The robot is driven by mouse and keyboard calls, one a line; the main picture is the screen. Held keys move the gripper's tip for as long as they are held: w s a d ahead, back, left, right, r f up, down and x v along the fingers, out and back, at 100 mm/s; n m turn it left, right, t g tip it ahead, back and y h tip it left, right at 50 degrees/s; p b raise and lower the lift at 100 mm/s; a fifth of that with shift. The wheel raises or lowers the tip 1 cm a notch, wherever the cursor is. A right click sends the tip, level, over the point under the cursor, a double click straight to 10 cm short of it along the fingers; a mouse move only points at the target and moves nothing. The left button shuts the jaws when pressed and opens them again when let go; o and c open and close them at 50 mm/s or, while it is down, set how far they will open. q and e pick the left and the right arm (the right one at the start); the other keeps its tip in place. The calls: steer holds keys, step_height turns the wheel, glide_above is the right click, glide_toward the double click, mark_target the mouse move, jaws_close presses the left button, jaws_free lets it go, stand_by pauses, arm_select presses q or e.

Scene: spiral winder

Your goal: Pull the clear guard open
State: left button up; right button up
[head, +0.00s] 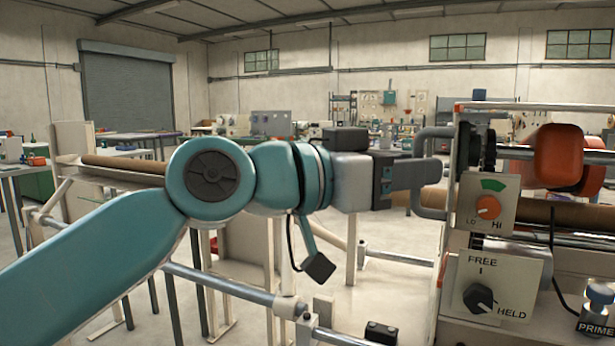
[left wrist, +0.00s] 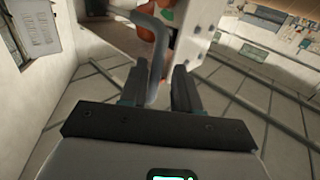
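My left gripper (head: 418,174) reaches in from the left at the grey C-shaped handle (head: 430,134) on the left end of the winder. In the left wrist view the fingers of my left gripper (left wrist: 158,90) are apart, with the bar of the handle (left wrist: 159,55) between them. The bar looks nearer the left finger; I cannot tell if they touch. The clear guard itself is hard to see; a rail with a reddish edge (head: 540,107) runs along the top of the winder. My right gripper is not in view.
Right of the handle are a LO/HI dial (head: 488,207) and a FREE/HELD knob (head: 479,298). A PRIME button (head: 597,300) stands at the lower right. Orange rollers (head: 559,155) sit behind. A steel rail (head: 225,287) crosses below my arm.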

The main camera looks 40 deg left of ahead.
arm_select(q)
steer(key=b+v, duration=0.1)
steer(key=v, duration=1.4)
steer(key=shift+s, duration=0.2)
